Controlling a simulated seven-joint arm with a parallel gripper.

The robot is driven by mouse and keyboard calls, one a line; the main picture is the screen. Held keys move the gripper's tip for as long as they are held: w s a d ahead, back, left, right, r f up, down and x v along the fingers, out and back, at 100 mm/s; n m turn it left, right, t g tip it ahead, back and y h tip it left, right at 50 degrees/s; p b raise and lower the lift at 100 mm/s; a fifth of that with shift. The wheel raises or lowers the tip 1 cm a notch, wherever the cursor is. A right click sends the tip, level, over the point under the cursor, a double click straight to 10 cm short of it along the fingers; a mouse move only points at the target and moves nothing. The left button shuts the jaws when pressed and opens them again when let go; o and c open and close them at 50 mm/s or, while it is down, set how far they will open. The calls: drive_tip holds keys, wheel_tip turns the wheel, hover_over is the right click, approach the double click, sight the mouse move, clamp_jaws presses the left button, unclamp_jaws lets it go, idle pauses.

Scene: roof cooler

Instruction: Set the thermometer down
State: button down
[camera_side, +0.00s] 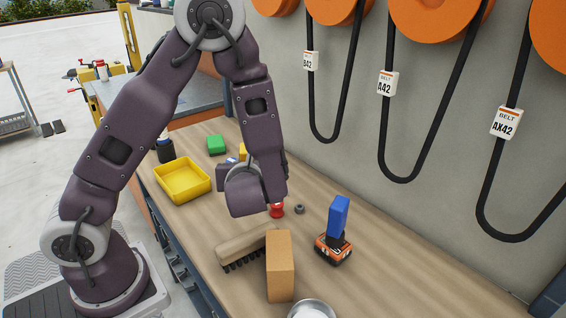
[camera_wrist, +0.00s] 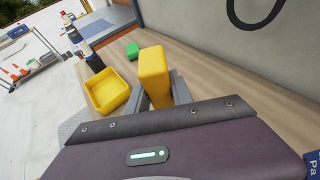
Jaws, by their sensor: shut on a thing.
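The thermometer shows in the wrist view as a yellow, block-shaped body (camera_wrist: 153,72). It stands up between the fingers of my gripper (camera_wrist: 160,92), which is shut on it. In the side view only a small yellow part (camera_side: 243,151) shows beside my wrist; the arm hides most of it and the fingertips. The gripper is over the far left part of the wooden bench (camera_side: 395,283). I cannot tell whether the thermometer touches the bench.
A yellow tray (camera_side: 183,180), a dark bottle (camera_side: 165,150) and a green block (camera_side: 216,145) are near the gripper. A brush (camera_side: 245,243), cardboard box (camera_side: 280,265), red item (camera_side: 277,210) and blue-and-orange tool (camera_side: 335,235) stand nearer the side camera. A wall borders the bench.

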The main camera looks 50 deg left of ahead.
drive_tip(key=s+a+f+n+g+y, duration=0.2)
drive_tip(key=s+f+n+g, duration=0.1)
drive_tip(key=s+n+g, duration=0.5)
drive_tip(key=shift+m+t, duration=0.3)
drive_tip(key=shift+m, duration=0.4)
drive_tip(key=shift+s+d+f, duration=0.1)
drive_tip(key=shift+s+f, duration=0.15)
drive_tip(key=shift+f, duration=0.9)
drive_tip(key=shift+s+f, duration=0.2)
drive_tip(key=shift+f, duration=0.95)
drive_tip(key=shift+s+d+f, duration=0.1)
drive_tip(key=shift+s+f, duration=0.15)
drive_tip(key=shift+f, duration=0.9)
drive_tip(key=shift+f, duration=0.8)
